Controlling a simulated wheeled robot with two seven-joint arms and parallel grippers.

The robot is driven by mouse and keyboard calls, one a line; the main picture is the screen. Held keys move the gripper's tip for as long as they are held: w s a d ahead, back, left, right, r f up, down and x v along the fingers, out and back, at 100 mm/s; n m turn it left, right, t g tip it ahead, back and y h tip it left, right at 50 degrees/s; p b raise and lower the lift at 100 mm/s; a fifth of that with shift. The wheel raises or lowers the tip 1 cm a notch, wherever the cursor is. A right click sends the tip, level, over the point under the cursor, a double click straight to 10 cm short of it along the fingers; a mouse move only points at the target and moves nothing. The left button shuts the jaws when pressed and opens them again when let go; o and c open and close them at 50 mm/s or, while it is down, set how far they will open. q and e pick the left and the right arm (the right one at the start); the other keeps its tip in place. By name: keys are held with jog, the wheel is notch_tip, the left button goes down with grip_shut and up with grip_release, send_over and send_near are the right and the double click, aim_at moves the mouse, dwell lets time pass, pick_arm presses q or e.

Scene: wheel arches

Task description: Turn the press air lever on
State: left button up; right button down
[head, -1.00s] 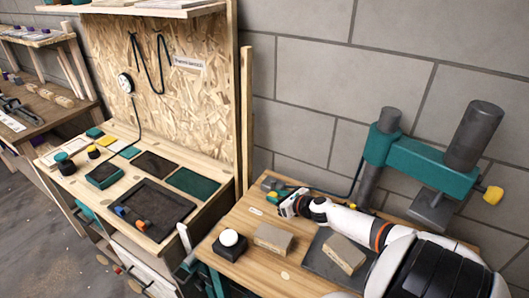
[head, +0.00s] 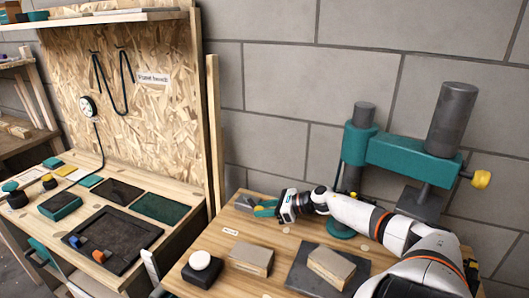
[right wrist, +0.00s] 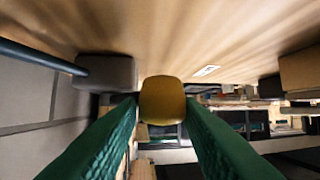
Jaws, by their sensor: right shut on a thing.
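The yellow lever handle (right wrist: 162,100) shows between the green fingers of my right gripper (right wrist: 162,118) in the right wrist view. The fingers are shut on it. In the head view my right gripper (head: 264,208) is at the back left of the wooden press table, its fingers hiding most of the lever. A grey valve body (head: 246,200) sits just beyond the fingertips, and it also shows as a dark block in the right wrist view (right wrist: 106,72). The teal press (head: 405,154) with a dark cylinder stands to the right. My left gripper is not in view.
On the press table (head: 222,222) are a white ball on a black block (head: 202,270), a wooden block (head: 251,260) and another block (head: 331,267) on a dark plate. A block wall (head: 290,100) stands behind. A workbench (head: 150,262) with trays is at left.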

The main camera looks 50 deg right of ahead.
jog(key=shift+a, duration=0.15)
jog(key=c, duration=1.3)
grip_release()
jog(key=shift+c, duration=0.2)
jog(key=shift+o, duration=1.4)
jog(key=shift+w+a+f, duration=0.1)
jog(key=shift+w, duration=0.15)
jog(key=shift+s+r, duration=0.1)
jog(key=shift+r, duration=0.1)
notch_tip(320, 180, up, 10)
jog(key=p, duration=0.1)
jog(key=shift+f, duration=0.15)
